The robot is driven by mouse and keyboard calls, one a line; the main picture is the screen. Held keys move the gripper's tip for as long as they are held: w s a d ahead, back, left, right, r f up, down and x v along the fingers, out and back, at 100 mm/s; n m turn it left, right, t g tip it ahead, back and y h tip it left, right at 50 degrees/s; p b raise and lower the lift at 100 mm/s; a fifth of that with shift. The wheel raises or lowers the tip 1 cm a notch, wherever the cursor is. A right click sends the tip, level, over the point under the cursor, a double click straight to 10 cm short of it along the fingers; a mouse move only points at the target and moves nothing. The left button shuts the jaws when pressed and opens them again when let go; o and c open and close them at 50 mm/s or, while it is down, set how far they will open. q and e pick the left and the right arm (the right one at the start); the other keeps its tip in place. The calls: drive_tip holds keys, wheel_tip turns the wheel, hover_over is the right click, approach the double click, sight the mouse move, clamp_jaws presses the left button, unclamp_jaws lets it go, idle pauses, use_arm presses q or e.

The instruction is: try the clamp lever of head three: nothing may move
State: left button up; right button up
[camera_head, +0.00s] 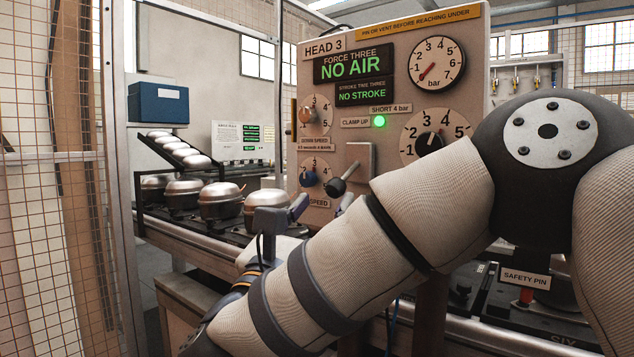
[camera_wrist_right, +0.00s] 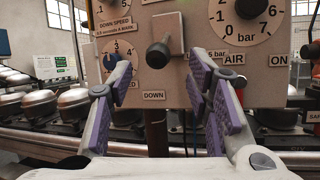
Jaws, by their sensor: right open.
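The panel marked HEAD 3 (camera_head: 395,75) stands ahead. Its lever, a dark handle (camera_head: 343,180) on a grey metal plate (camera_head: 361,160), points out and down to the left. In the right wrist view the lever knob (camera_wrist_right: 158,54) is above a DOWN label (camera_wrist_right: 153,95). My right gripper (camera_head: 322,206) is open, below the lever. In the wrist view its purple-padded fingers (camera_wrist_right: 161,80) stand either side of the lever's line; no contact shows, and the depth gap is unclear. A green lamp (camera_head: 379,122) glows beside CLAMP UP. My left gripper is out of view.
The displays read NO AIR (camera_head: 353,66) and NO STROKE (camera_head: 361,95). The pressure gauge (camera_head: 437,62) needle points low left. Dial knobs sit close to the lever. Metal compressor shells (camera_head: 221,204) line the conveyor at left. A SAFETY PIN tag (camera_head: 525,278) is at lower right.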

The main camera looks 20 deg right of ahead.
sight(332, 192)
drive_tip(key=x, duration=0.6)
drive_tip(key=shift+w+d+r+p, duration=0.15)
drive_tip(key=shift+w+r+p, duration=0.1)
drive_tip(key=shift+p, duration=0.1)
drive_tip(key=shift+w+d, duration=0.1)
drive_tip(key=shift+w, duration=0.15)
clamp_jaws()
